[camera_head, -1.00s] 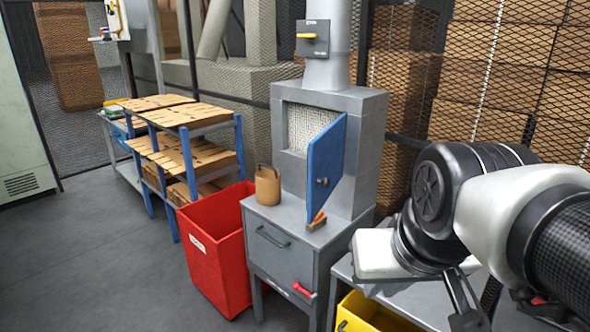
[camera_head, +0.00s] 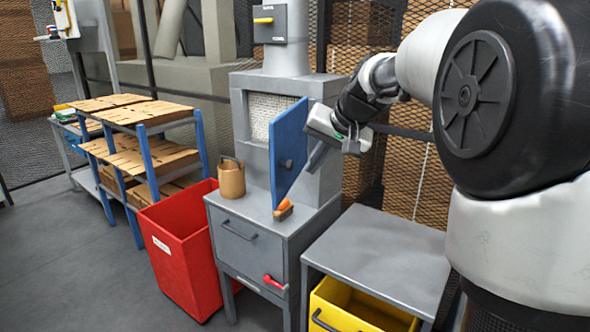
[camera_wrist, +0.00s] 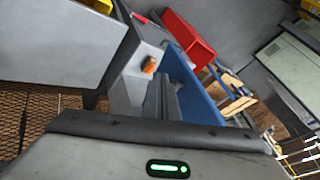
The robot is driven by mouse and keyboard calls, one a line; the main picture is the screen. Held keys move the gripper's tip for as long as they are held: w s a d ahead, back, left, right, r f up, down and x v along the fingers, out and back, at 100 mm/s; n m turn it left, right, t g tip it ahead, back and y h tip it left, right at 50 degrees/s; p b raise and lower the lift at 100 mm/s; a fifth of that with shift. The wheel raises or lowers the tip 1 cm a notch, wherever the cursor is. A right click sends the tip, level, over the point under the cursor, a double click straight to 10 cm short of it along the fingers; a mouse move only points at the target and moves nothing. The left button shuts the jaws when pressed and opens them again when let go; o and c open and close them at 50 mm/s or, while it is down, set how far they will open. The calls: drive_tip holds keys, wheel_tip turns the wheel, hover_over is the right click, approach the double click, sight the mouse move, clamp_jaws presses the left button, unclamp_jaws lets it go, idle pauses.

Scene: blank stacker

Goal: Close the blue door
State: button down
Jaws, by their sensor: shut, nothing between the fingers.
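The blue door (camera_head: 290,140) stands open on the upper part of the grey cabinet (camera_head: 325,88), swung out toward my camera. A small dark knob shows on its face. Left of the door, the opening shows a pale mesh-like inside. My gripper (camera_head: 313,166) is shut and empty, just right of the door, with its fingers pointing down. In the wrist view the blue door (camera_wrist: 195,88) lies right beside the fingers (camera_wrist: 162,98). I cannot tell whether they touch it.
A brown pot (camera_head: 231,180) and an orange-handled brush (camera_head: 283,210) sit on the cabinet ledge. A red bin (camera_head: 178,240) stands left; a grey table (camera_head: 385,250) with a yellow bin (camera_head: 350,312) stands right. A blue-legged rack (camera_head: 150,160) is further left. Mesh fencing is behind.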

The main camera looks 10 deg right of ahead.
approach(279, 189)
wheel_tip(279, 189, down, 4)
drive_tip(key=d, duration=0.2)
drive_tip(key=shift+w+a+r, duration=0.15)
drive_tip(key=shift+w+a, duration=0.4)
drive_tip(key=shift+a, duration=0.2)
drive_tip(key=shift+w+a+r, duration=0.2)
drive_tip(key=shift+w+a, duration=0.35)
drive_tip(key=shift+a, duration=0.25)
